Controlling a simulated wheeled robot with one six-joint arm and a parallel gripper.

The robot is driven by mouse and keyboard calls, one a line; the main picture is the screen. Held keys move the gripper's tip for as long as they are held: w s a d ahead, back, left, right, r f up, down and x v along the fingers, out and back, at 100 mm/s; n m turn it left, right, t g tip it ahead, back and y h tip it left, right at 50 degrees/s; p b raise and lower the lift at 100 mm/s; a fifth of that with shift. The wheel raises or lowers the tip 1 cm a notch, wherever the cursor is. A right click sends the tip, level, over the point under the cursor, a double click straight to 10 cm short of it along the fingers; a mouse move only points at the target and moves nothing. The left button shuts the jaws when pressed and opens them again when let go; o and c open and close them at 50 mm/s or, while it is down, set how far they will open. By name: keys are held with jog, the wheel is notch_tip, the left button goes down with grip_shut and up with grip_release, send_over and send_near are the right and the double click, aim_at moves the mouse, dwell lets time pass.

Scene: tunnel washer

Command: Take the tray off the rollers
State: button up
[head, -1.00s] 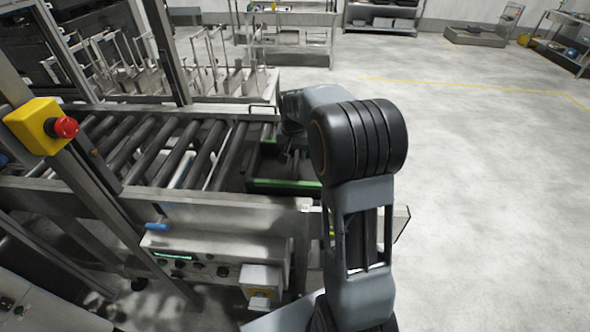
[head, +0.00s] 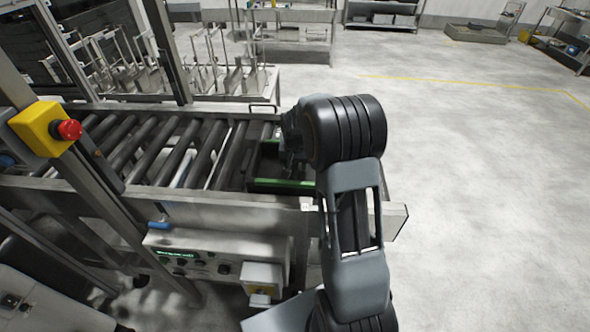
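The tray (head: 283,184) is dark with a green rim. It sits at the right end of the roller conveyor (head: 165,150), and my arm covers its right part. My gripper (head: 287,158) is over the tray, at the end of my arm. It is small, dark and partly hidden behind my wrist. I cannot tell whether its fingers are open or shut, or whether they touch the tray.
A yellow box with a red stop button (head: 69,130) is on a post at the left. A control panel (head: 190,262) hangs below the conveyor's near rail. Metal racks (head: 215,65) stand behind. The floor (head: 470,190) at the right is clear.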

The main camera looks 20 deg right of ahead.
grip_shut()
jog(key=shift+r, duration=0.1)
dwell(0.3)
